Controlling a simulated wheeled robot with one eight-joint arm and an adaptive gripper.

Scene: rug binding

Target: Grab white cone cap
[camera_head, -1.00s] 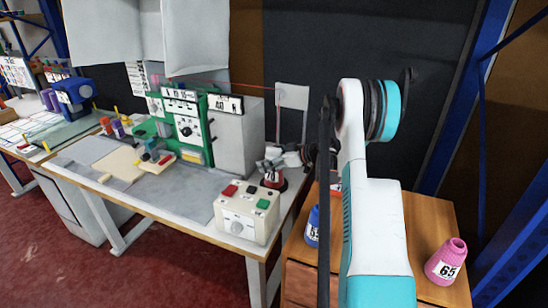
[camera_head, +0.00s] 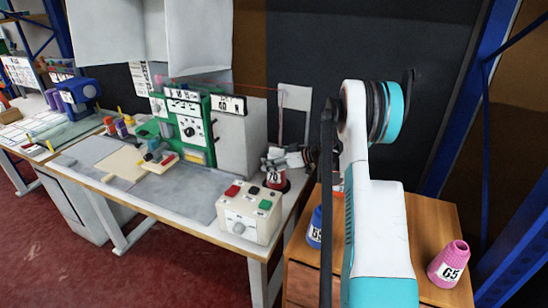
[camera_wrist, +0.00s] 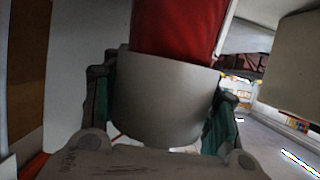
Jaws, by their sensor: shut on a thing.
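In the wrist view, a plain pale grey-white cone cap (camera_wrist: 165,100) sits between my two gripper fingers, against the end of a red cone (camera_wrist: 180,28). My gripper (camera_wrist: 170,130) is shut on the cap. The fingers touch its left and right sides. In the head view my gripper (camera_head: 272,162) is small, at the right rear of the bench, just above the red cone (camera_head: 276,180) with a numbered white label. The cap is hard to tell apart from the gripper there. Whether the cap is still seated on the cone cannot be told.
A control box (camera_head: 250,214) with red and green buttons stands just in front of the red cone. A green and grey machine (camera_head: 190,125) stands to its left. A blue cone (camera_head: 315,228) and a pink cone (camera_head: 449,264) stand on the wooden cabinet (camera_head: 430,215).

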